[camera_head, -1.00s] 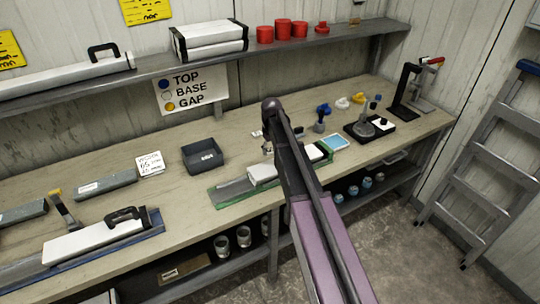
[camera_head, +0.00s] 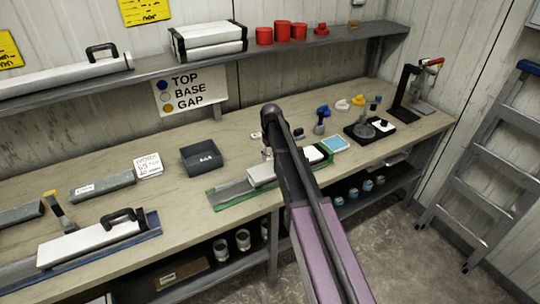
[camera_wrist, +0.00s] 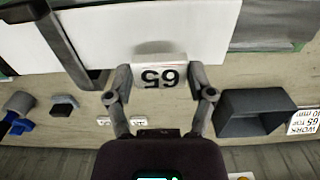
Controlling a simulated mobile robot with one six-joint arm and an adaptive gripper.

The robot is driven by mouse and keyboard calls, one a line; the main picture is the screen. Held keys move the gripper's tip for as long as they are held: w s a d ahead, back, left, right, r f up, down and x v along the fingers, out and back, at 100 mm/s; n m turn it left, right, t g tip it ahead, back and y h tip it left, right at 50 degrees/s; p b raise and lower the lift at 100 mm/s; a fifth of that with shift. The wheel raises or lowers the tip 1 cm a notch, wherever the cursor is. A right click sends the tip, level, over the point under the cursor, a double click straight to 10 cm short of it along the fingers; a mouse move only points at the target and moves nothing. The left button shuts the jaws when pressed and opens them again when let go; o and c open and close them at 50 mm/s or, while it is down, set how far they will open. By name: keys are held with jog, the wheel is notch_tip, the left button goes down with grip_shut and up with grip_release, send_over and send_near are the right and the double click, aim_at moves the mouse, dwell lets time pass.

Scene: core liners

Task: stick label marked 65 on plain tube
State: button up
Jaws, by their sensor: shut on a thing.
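The label marked 65 (camera_wrist: 160,76) is a small white piece, upside down in the wrist view. My gripper (camera_wrist: 162,82) is shut on it, one finger at each side. The label lies against or just over the near edge of the plain white tube (camera_wrist: 195,28); I cannot tell whether it touches. In the head view the tube (camera_head: 261,176) lies in a green-edged tray (camera_head: 232,198) on the bench. My arm crosses in front of the tube there and hides its middle. The gripper is mostly hidden behind the arm in that view.
A dark open bin (camera_head: 201,158) and a white work card (camera_head: 149,165) stand left of the tray. Two small labels (camera_wrist: 121,121) lie on the bench. A blue pad (camera_head: 335,144) and a dark stand (camera_head: 370,132) are to the right. A shelf (camera_head: 150,72) runs above.

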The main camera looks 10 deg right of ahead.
aim_at(271, 169)
jog(key=shift+f+b, duration=1.3)
jog(key=shift+f, duration=0.25)
jog(key=shift+f+b, duration=1.25)
dwell(1.3)
jog(key=o, duration=1)
jog(key=shift+c, duration=0.2)
jog(key=shift+r, duration=0.15)
jog(key=shift+r+p, duration=3.45)
jog(key=shift+p, duration=0.15)
jog(key=s+m, duration=0.3)
jog(key=s, duration=2.5)
jog(key=shift+s+a+m, duration=0.2)
jog(key=shift+s+m, duration=0.1)
jog(key=shift+s, duration=0.05)
